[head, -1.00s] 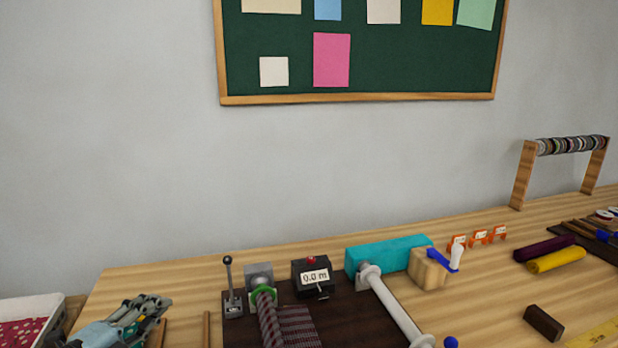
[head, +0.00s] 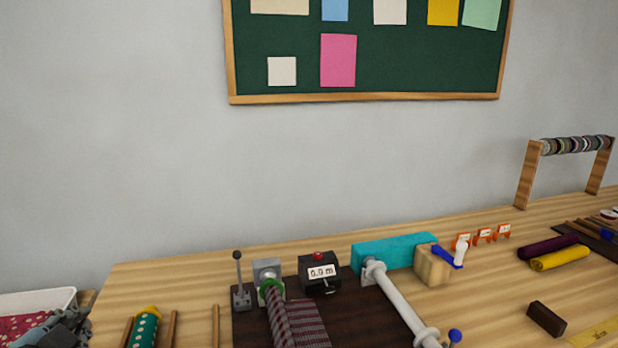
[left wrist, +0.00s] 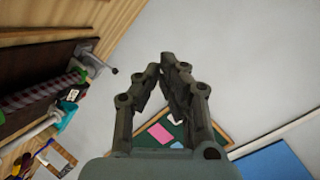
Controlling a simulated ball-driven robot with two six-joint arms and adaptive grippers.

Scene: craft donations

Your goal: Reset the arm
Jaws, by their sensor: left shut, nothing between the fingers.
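My left gripper (head: 66,328) is at the lower left corner of the head view, in front of a white bin and left of the winding bench, clear of the things on the table. Its two grey fingers show large in the left wrist view (left wrist: 163,72), closed together at the tips with nothing between them. My right gripper is in neither view.
The white bin (head: 66,297) holds red dotted cloth. A green dotted roll (head: 146,330) lies between wooden rods. The winder has a lever (head: 239,280), a striped cloth roll (head: 282,318), a black counter (head: 320,272) and a white bar (head: 398,304). A brown block (head: 545,319) lies right.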

